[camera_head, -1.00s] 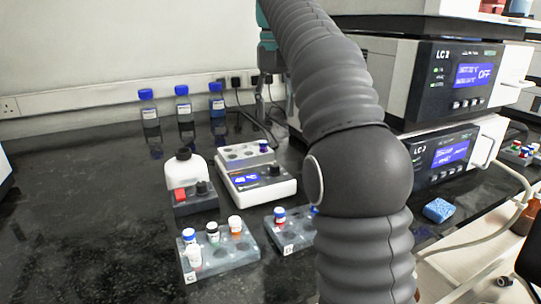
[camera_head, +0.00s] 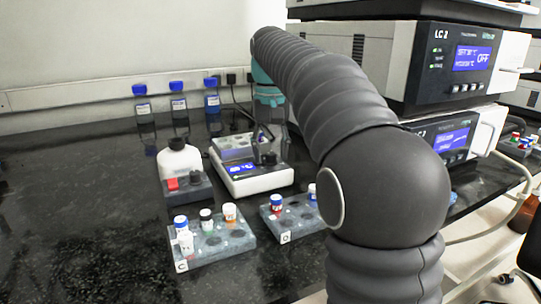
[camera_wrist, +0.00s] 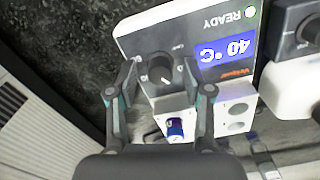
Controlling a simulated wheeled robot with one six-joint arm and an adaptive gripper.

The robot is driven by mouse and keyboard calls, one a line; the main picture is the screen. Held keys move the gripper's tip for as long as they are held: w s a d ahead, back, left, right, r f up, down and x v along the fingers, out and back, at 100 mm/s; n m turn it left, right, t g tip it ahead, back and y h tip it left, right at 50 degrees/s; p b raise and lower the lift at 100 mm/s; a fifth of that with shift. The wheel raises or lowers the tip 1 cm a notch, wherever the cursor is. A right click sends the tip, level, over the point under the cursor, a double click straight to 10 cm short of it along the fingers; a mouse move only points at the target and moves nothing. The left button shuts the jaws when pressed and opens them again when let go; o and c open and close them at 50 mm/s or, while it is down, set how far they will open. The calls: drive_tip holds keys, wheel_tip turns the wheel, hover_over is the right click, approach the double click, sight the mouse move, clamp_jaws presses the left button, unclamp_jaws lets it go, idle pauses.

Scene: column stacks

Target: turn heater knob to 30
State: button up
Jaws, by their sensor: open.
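The white heater (camera_head: 262,184) stands on the dark bench in the head view, and its panel (camera_wrist: 137,45) fills the middle of the wrist view. Its blue display (camera_wrist: 225,50) reads 40 °C, upside down in the wrist view, beside the word READY and a green light. The dark heater knob (camera_wrist: 160,70) has a pale pointer mark. My gripper (camera_wrist: 160,76) is open, with one finger on each side of the knob. I cannot tell whether either finger touches it. In the head view my gripper (camera_head: 268,134) is over the heater, partly hiding the knob.
A vial (camera_wrist: 175,128) sits in the heater's block. A small box (camera_head: 188,187) with a red button and dark knob and a white bottle (camera_head: 180,160) stand left of the heater. Vial racks (camera_head: 210,246) (camera_head: 293,219) stand in front. LC units (camera_head: 440,65) are stacked right.

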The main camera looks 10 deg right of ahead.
drive_tip(key=shift+f, duration=0.15)
drive_tip(key=shift+c, duration=0.3)
clamp_jaws()
drive_tip(key=shift+n+p, duration=0.3)
drive_tip(key=shift+p, duration=0.1)
drive_tip(key=shift+r+n+p, duration=0.2)
drive_tip(key=shift+n+p, duration=0.65)
drive_tip(key=shift+n, duration=0.05)
drive_tip(key=shift+f+n+p, duration=0.15)
drive_tip(key=shift+n+p, duration=0.8)
drive_tip(key=shift+n, duration=0.85)
